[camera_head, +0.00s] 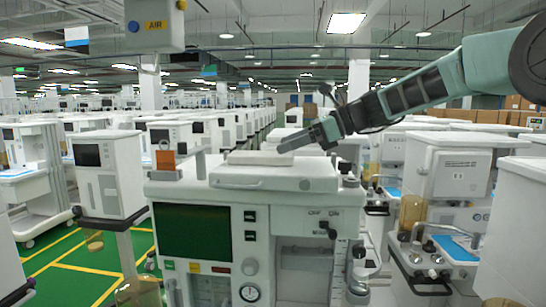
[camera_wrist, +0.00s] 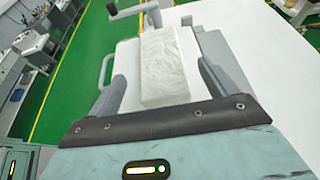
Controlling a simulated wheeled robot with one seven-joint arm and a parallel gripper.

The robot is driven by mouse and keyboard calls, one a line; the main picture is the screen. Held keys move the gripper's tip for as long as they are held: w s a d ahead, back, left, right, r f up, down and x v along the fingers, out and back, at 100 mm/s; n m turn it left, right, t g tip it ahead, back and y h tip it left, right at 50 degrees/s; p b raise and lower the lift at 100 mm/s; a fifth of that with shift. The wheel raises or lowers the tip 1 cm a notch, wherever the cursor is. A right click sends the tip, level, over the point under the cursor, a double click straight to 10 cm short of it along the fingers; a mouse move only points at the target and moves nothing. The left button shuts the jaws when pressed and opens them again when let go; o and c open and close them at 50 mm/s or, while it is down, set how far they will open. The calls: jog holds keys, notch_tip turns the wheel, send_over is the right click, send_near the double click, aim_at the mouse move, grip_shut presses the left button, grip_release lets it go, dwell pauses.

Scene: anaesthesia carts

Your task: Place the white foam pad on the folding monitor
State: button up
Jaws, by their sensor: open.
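The white foam pad (camera_head: 262,158) is a pale rectangular slab lying on top of the front cart, on or just above the flat white panel that looks like the folding monitor (camera_head: 275,177). In the wrist view the pad (camera_wrist: 164,55) is long and slightly wrinkled. My gripper (camera_head: 287,146) is at the pad's right end in the head view. In the wrist view its two dark fingers (camera_wrist: 160,72) are open, one on each side of the pad, with visible gaps. The panel's edge and side handle (camera_wrist: 105,70) show left of the pad.
An orange block (camera_head: 166,160) stands at the left of the cart top. The cart front (camera_head: 207,232) carries a dark green screen. Other white carts (camera_head: 103,172) stand close on both sides. Green floor (camera_wrist: 100,30) shows beyond the cart.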

jog(key=b+v, duration=0.1)
jog(key=v, duration=0.5)
dwell(0.3)
